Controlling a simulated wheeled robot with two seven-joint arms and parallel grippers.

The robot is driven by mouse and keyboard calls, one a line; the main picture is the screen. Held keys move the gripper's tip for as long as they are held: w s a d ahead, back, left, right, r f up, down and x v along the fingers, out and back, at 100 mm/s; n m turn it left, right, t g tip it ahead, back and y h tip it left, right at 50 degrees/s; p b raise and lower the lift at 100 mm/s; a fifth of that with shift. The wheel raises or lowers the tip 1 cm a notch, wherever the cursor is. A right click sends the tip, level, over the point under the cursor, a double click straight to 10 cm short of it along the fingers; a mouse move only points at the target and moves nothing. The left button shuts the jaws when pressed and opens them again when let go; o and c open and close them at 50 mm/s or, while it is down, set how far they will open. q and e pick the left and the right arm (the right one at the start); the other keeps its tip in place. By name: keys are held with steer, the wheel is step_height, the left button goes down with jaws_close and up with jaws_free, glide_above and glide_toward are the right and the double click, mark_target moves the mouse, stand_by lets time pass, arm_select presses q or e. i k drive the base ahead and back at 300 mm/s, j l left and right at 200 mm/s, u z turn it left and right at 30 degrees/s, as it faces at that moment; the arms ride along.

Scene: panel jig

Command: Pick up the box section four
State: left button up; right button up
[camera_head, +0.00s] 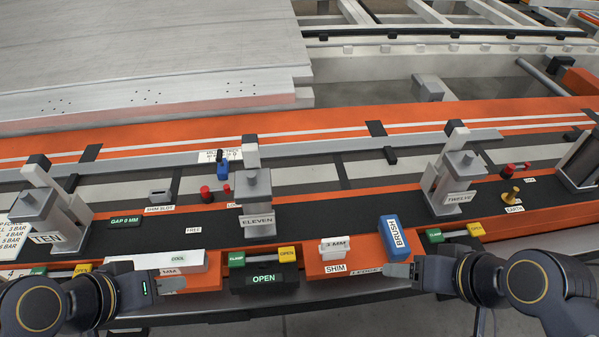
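No part in the camera_head view clearly reads as box section four. A long white block marked COOL (160,262) lies on the front orange ledge at the left. A label with a 4 (14,274) shows at the far left edge, partly hidden by my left arm. My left gripper (178,284) is just in front of the white block, near the 14A label; I cannot tell whether it touches. My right gripper (392,270) is at the ledge's front edge, below the blue brush block (395,238). Both grippers are seen side-on, so their finger gaps are hidden. Nothing shows held.
Clamps TEN (45,238), ELEVEN (258,222) and TWELVE (458,197) stand along the black rail. A small white block (334,248) sits on the SHIM ledge. A large grey panel (150,50) lies behind.

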mark_target(192, 261)
steer(key=u, duration=0.35)
steer(key=k+j+u, duration=0.1)
steer(key=u, duration=0.3)
steer(key=j+u, duration=0.15)
steer(key=u, duration=0.2)
